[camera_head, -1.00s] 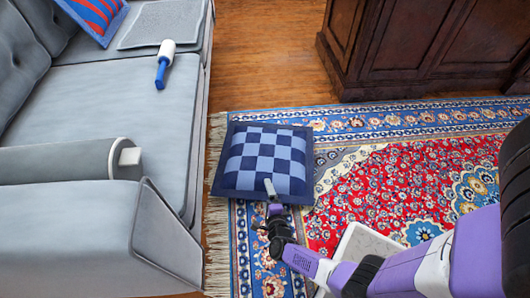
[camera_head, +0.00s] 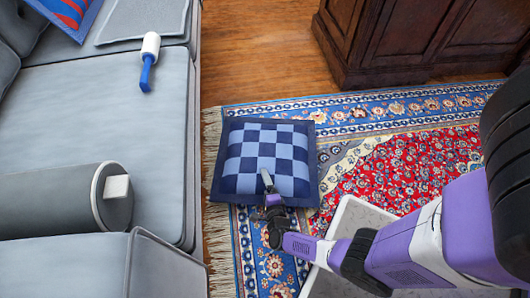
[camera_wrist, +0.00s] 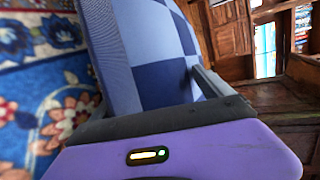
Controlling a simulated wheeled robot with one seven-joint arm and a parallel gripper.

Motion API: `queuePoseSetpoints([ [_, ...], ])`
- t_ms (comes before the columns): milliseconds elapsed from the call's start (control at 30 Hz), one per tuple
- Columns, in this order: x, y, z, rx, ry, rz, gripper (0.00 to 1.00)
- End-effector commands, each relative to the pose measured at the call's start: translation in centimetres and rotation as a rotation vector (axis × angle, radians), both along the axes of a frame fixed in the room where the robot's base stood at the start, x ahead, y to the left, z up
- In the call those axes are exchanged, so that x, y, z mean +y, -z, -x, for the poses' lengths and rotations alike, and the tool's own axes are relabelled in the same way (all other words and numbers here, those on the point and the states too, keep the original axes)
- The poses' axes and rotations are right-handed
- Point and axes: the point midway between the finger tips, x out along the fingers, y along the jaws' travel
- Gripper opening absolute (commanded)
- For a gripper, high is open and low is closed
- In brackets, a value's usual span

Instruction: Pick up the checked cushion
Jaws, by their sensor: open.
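The checked cushion (camera_head: 262,150), light and dark blue with a dark blue border, lies on the patterned rug beside the sofa. My gripper (camera_head: 268,192) is open and empty at the cushion's near edge, with one pale finger overlapping the checks in the head view. In the wrist view the cushion (camera_wrist: 150,45) rises just ahead of the gripper, and one finger shows along its right side. I cannot tell whether a finger touches the cushion.
The grey sofa (camera_head: 100,120) stands close on the left, its arm near the cushion. A lint roller (camera_head: 149,62) and a red-and-blue cushion (camera_head: 72,14) lie on it. A dark wood cabinet (camera_head: 410,45) stands behind.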

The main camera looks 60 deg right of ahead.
Motion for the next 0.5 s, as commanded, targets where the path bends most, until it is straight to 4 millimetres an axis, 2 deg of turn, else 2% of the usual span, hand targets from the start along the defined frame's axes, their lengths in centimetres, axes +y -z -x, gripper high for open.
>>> queuePoseSetpoints([
  [100,-0.01,-0.01,0.01,0.000,0.000,0.000,0.90],
  [133,-0.01,-0.02,0.00,0.000,0.000,0.000,0.86],
  [433,-0.03,0.00,-0.01,0.000,0.001,-0.001,0.27],
  [500,-0.05,-0.09,-0.08,-0.001,0.000,0.000,0.26],
])
